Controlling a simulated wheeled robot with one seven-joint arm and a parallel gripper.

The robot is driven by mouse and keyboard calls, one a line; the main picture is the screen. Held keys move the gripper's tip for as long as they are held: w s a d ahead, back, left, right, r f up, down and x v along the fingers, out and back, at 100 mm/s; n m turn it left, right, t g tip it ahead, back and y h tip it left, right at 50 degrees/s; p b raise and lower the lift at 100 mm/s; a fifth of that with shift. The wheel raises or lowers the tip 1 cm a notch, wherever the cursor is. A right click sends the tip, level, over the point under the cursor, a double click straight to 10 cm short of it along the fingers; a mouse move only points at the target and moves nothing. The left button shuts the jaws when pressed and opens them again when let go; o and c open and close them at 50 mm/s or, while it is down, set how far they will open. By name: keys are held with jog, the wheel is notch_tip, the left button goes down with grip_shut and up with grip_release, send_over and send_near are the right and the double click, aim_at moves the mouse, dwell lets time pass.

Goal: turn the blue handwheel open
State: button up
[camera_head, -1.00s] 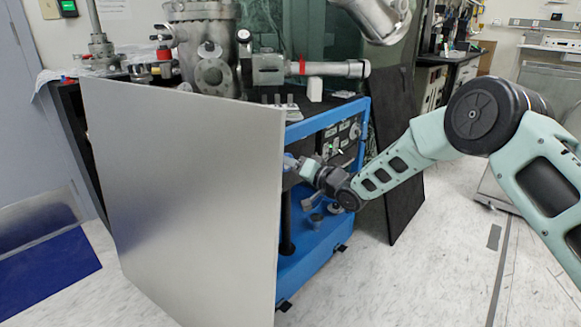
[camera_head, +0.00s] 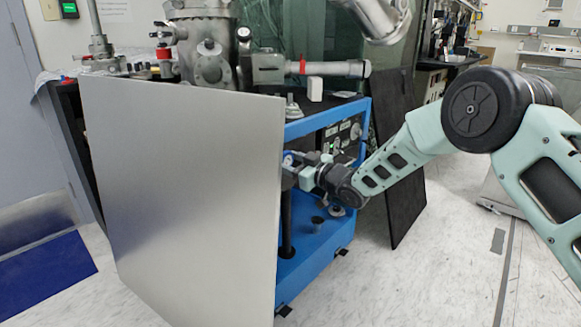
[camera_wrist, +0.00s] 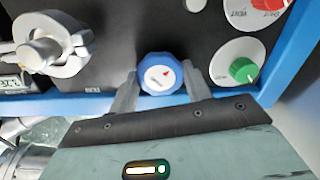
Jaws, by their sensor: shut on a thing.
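The blue handwheel (camera_wrist: 161,80) is a small round knob with a white face and a red mark, in the middle of the wrist view. My gripper (camera_wrist: 160,70) has one finger on each side of it and is shut on it. The handwheel stands out from a dark panel just above a blue frame bar. In the head view my gripper (camera_head: 296,173) reaches into the blue-framed cart (camera_head: 320,121), beside the edge of the large grey panel. The handwheel is hard to make out there.
A large grey panel (camera_head: 185,200) stands close left of my gripper. A dark board (camera_head: 398,160) leans at the cart's right. In the wrist view, a green knob (camera_wrist: 243,70), a red knob (camera_wrist: 268,3) and a metal clamped fitting (camera_wrist: 50,45) sit near the handwheel.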

jog(key=n, duration=0.1)
jog(key=n+b, duration=0.2)
jog(key=shift+f+n, duration=0.25)
jog(key=shift+n, duration=0.15)
jog(key=n+b, duration=0.2)
jog(key=n, duration=0.1)
jog(key=shift+n, duration=0.3)
jog(key=n+b, duration=0.5)
jog(key=n, duration=0.1)
jog(key=shift+f, duration=0.1)
jog(key=n+b, duration=0.3)
jog(key=n, duration=0.1)
jog(key=n+b, duration=0.3)
jog(key=b, duration=0.1)
jog(key=shift+f+n, duration=0.1)
jog(key=shift+n, duration=0.2)
jog(key=n+b, duration=0.4)
jog(key=shift+n+b, duration=0.3)
jog(key=shift+b, duration=0.1)
jog(key=shift+r+n+b, duration=0.2)
jog(key=shift+n+b, duration=0.3)
jog(key=shift+r, duration=0.1)
